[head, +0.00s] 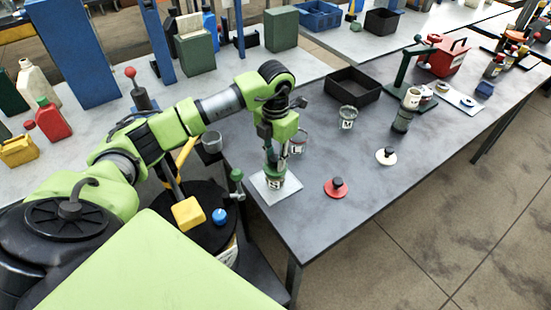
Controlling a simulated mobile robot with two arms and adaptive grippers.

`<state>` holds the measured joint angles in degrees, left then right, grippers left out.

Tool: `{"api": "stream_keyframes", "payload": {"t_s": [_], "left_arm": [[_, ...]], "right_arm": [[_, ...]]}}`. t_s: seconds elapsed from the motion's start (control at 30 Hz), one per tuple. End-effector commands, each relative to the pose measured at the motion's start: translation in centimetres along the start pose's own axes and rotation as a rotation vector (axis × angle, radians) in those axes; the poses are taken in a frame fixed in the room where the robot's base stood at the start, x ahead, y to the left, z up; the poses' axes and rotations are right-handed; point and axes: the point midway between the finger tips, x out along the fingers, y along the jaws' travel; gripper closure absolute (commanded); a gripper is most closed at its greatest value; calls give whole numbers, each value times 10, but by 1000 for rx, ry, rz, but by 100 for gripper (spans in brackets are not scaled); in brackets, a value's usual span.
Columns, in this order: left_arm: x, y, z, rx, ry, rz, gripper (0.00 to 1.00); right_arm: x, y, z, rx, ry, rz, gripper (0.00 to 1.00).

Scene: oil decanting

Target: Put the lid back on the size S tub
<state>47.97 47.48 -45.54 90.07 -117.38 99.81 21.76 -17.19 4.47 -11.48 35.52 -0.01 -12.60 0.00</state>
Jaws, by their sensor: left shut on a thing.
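The size S tub (275,183) is a clear tub with an "S" label. It stands on a pale square plate (287,193) near the table's front left corner. My left gripper (271,150) points down right above this tub and is shut on the green lid (275,168). The lid is at the tub's mouth, level as far as I can see. I cannot tell whether it is fully seated, as the fingers partly cover it. My right gripper is not in view.
An "L" tub (298,146) stands close behind my gripper, and an "M" tub (347,118) farther back. A red lid (335,188) and a white lid (386,156) lie to the right. A black bin (353,91) is at the back. The table's front right is clear.

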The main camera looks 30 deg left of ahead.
Motion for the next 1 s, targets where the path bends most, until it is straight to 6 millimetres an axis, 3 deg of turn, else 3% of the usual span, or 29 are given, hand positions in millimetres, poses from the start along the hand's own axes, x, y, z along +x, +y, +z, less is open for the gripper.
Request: {"api": "stream_keyframes", "payload": {"t_s": [0.33,0.37,0.4,0.67,0.73,0.77,1.0], "left_arm": [[0,0,0,0,-1,0,93],[0,0,0,0,-1,0,71],[0,0,0,0,-1,0,61],[0,0,0,0,-1,0,59],[0,0,0,0,0,0,45],[0,0,0,0,0,0,43],[0,0,0,0,0,0,43]], "right_arm": [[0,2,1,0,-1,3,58],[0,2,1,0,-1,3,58],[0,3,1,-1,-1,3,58],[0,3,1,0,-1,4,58],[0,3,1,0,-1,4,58],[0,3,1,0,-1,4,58],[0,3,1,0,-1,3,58]]}}
